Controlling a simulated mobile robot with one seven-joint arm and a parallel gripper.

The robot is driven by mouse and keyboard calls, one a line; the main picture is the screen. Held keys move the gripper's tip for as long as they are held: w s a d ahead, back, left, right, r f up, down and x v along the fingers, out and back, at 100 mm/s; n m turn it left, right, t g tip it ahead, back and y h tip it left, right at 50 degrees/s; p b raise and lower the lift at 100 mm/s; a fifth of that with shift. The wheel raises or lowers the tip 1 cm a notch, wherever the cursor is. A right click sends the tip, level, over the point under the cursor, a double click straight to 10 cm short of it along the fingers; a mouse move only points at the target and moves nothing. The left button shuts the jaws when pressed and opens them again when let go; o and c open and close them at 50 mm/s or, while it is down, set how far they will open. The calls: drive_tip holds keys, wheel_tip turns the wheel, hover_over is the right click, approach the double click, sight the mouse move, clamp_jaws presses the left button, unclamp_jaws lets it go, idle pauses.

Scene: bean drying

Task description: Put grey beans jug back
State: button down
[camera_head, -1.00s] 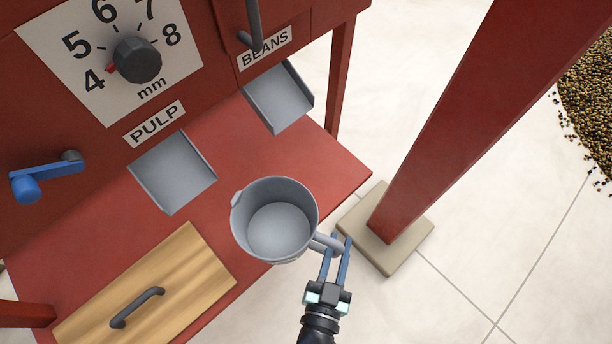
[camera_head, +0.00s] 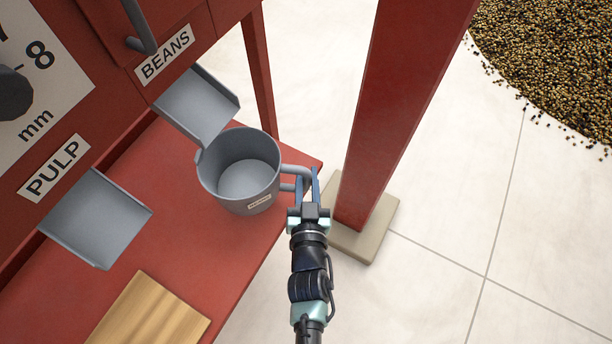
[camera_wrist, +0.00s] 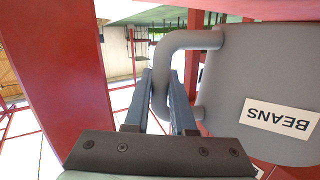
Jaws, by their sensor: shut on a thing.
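The grey beans jug (camera_head: 238,200) is upright and looks empty inside. It is close to the grey chute (camera_head: 198,108) under the BEANS label; its rim overlaps the chute's lower end in the head view. I cannot tell whether its base touches the red shelf (camera_head: 185,190). My gripper (camera_head: 306,184) is shut on the jug's handle at its right side. In the wrist view the fingers (camera_wrist: 172,95) close around the handle, and the jug (camera_wrist: 270,75) shows a white BEANS label.
A second chute (camera_head: 95,218) under the PULP label is to the left. A wooden board (camera_head: 150,315) lies at the front of the shelf. A red post (camera_head: 400,100) on a pale block (camera_head: 365,235) stands close right of my gripper. A bean heap (camera_head: 550,60) lies on the floor.

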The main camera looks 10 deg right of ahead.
drive_tip(key=shift+w+d+b, duration=0.15)
drive_tip(key=shift+w+b, duration=0.35)
drive_tip(key=shift+w, duration=1.05)
wheel_tip(320, 180, down, 4)
drive_tip(key=b, duration=0.3)
drive_tip(key=shift+s+r, duration=0.1)
drive_tip(key=shift+r, duration=0.2)
drive_tip(key=c, duration=1.2)
unclamp_jaws()
drive_tip(key=shift+f, duration=0.25)
drive_tip(key=o, duration=0.4)
drive_tip(key=shift+o, duration=0.2)
drive_tip(key=shift+r, duration=0.1)
